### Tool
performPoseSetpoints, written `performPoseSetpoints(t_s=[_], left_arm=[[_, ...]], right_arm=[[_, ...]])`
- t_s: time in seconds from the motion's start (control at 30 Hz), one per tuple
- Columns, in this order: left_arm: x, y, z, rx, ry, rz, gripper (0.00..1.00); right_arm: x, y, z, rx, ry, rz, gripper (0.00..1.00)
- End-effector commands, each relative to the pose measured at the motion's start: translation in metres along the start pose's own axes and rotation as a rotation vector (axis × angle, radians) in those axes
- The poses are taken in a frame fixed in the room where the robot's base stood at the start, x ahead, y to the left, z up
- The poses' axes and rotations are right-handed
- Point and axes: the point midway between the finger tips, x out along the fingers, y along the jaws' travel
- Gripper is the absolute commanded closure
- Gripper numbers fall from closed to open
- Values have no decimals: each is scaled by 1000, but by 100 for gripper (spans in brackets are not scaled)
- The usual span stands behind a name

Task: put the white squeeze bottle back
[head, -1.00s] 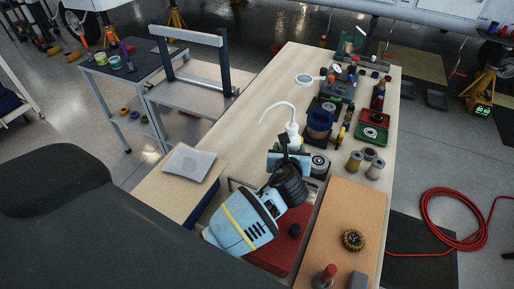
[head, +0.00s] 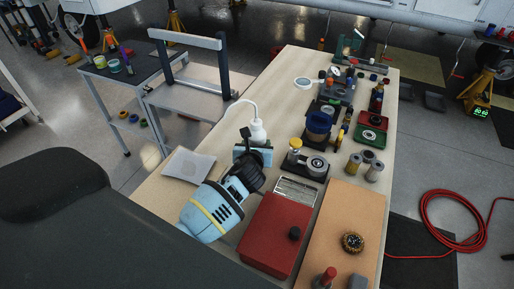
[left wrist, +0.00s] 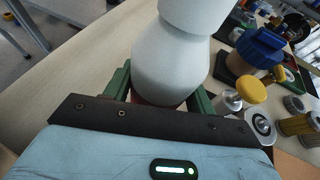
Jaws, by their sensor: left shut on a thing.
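The white squeeze bottle (head: 258,132) with its bent spout is upright in my left gripper (head: 254,150), over the left part of the wooden workbench. In the left wrist view the bottle (left wrist: 172,62) fills the upper middle, between the green fingers of the left gripper (left wrist: 160,98), which is shut on it. Something reddish shows at the bottle's lower end, and its base is hidden behind the gripper. I cannot tell whether the base touches the bench. My right gripper is not in view.
A dark tray with a yellow-capped bottle (head: 295,144) and a round tin stands right of the gripper. A blue container (head: 319,122) stands behind it. A red box (head: 274,235) and a cork-coloured mat (head: 340,222) lie nearer. The bench (head: 262,88) is bare at back left.

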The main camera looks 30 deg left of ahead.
Motion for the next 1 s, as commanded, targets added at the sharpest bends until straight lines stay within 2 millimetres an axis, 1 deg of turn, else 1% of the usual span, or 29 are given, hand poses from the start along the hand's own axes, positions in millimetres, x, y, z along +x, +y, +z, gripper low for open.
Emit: performPoseSetpoints(t_s=[0.03, 0.1, 0.33, 0.47, 0.5, 0.63, 1.0], left_arm=[[4, -1, -12, 0, 7, 0, 57], [6, 0, -17, 1, 4, 0, 57], [6, 0, -14, 0, -1, -1, 57], [7, 0, -17, 1, 0, -1, 57], [7, 0, -18, 1, 2, 0, 41], [7, 0, -18, 1, 2, 0, 24], [4, 0, -15, 0, 1, -1, 23]], right_arm=[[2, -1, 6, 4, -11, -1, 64], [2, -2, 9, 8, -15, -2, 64], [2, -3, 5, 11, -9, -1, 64], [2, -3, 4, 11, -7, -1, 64], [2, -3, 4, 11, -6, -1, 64], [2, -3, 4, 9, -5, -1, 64], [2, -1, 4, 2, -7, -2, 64]])
